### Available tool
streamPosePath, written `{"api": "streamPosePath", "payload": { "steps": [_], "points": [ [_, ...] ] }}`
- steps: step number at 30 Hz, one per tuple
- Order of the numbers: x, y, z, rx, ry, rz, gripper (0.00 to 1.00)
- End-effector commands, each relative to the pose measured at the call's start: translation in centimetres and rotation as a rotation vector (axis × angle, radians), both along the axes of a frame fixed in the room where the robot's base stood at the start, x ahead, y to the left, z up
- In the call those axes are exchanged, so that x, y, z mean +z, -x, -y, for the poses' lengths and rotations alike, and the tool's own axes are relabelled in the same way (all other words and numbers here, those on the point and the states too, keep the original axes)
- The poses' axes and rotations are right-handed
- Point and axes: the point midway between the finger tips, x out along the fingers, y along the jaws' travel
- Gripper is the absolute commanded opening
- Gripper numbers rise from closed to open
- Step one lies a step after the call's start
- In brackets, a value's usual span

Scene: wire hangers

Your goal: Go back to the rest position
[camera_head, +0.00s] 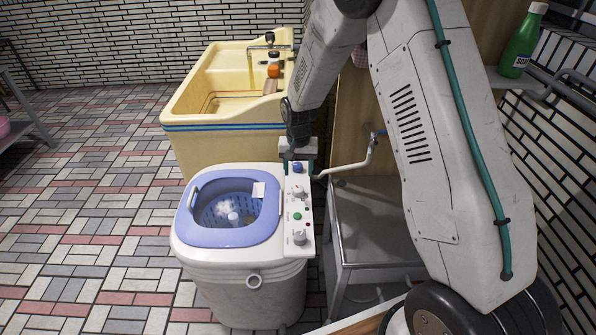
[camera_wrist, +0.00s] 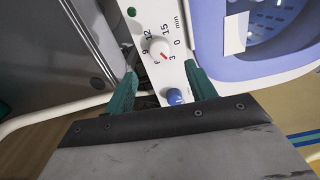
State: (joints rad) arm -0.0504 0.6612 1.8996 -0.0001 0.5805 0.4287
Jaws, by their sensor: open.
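My gripper (camera_head: 299,165) is at the far end of the control panel of a small washing machine (camera_head: 240,270). In the wrist view its two teal fingers (camera_wrist: 159,70) are apart, one on each side of the white panel. A blue knob (camera_wrist: 175,97) shows in the gap between them, and nothing is visibly gripped. Whether a finger touches the knob or the panel, I cannot tell. The blue knob also shows in the head view (camera_head: 297,167). A white timer dial (camera_wrist: 159,48) with a red mark lies just past the fingertips.
A metal stand (camera_head: 375,230) and a white pipe (camera_head: 350,168) are close on the right. A green soap bottle (camera_head: 522,45) is at upper right. Tiled floor is clear on the left.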

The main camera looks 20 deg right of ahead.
Motion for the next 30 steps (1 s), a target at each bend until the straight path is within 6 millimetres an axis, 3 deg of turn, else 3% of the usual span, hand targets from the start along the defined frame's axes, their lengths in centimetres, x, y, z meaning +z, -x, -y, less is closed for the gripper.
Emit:
{"api": "streamPosePath", "payload": {
  "steps": [10, 14, 20, 30],
  "points": [
    [0.0, 0.3, 0.0, 0.024, 0.000, -0.015, 0.56],
    [-0.6, 3.5, 0.2, 0.082, 0.002, -0.117, 0.56],
    [5.0, 9.3, 0.7, 0.178, -0.008, -0.218, 0.56],
    [17.0, 19.1, 1.7, 0.298, -0.025, -0.240, 0.56]
  ]
}}
